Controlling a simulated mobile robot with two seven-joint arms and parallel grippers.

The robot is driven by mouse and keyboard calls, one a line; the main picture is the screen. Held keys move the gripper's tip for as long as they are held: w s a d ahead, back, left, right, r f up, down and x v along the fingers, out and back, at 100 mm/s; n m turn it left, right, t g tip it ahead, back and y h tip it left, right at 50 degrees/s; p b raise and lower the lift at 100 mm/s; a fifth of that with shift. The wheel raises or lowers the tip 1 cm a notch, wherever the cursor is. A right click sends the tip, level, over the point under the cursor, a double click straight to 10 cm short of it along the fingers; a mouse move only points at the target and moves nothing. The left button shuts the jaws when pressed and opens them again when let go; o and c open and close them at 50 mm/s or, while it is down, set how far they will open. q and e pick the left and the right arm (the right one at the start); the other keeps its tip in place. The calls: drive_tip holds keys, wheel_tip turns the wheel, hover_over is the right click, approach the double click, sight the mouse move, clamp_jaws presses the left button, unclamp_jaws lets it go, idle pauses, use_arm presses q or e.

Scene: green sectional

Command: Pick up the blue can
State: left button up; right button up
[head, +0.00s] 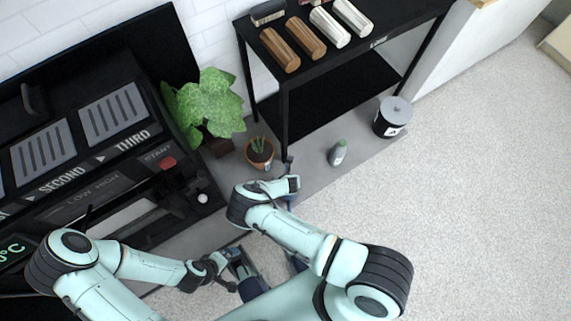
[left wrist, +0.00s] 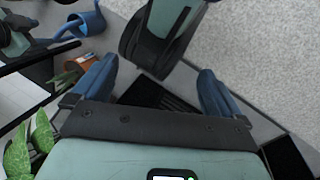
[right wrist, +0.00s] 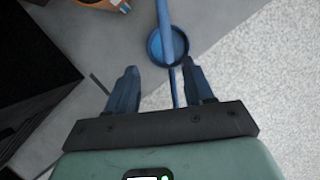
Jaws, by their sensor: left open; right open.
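The blue can is a watering can with a thin spout. In the right wrist view the can (right wrist: 167,47) stands on the grey floor strip, just beyond and between the fingertips of my right gripper (right wrist: 164,75). That gripper is open, with nothing clamped. The can also shows at the upper left of the left wrist view (left wrist: 88,24). In the head view my right forearm and hand hide most of it. My left gripper (left wrist: 155,82) is open and empty, low over the floor, well away from the can.
A small potted plant (head: 260,152) stands close to the can, with a larger leafy plant (head: 208,105) behind. The pale carpet (head: 470,200) is clear.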

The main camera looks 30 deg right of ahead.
drive_tip(key=b+x, duration=0.2)
drive_tip(key=x, duration=0.4)
drive_tip(key=shift+s+d+f, duration=0.1)
drive_tip(key=shift+d+f, duration=0.05)
drive_tip(key=shift+f, duration=0.1)
drive_tip(key=b+x, duration=0.1)
drive_tip(key=x, duration=0.1)
drive_tip(key=b+x, duration=0.1)
drive_tip(key=x, duration=0.1)
drive_tip(key=shift+s+d+f+b, duration=0.2)
drive_tip(key=shift+s+d+b, duration=0.1)
drive_tip(key=shift+s, duration=0.05)
drive_tip(key=shift+w+d+f, duration=0.1)
drive_tip(key=shift+w+f, duration=0.15)
drive_tip(key=shift+f, duration=0.2)
use_arm(q)
drive_tip(key=w+a+f+t+y, duration=0.1)
drive_tip(key=w+a+f+t, duration=0.1)
drive_tip(key=w+a+f, duration=0.2)
drive_tip(key=w+f, duration=0.2)
drive_tip(key=w, duration=0.1)
drive_tip(key=shift+w+n, duration=0.3)
use_arm(e)
clamp_jaws()
use_arm(q)
drive_tip(key=shift+a+f, duration=0.1)
use_arm(e)
drive_tip(key=shift+r, duration=0.1)
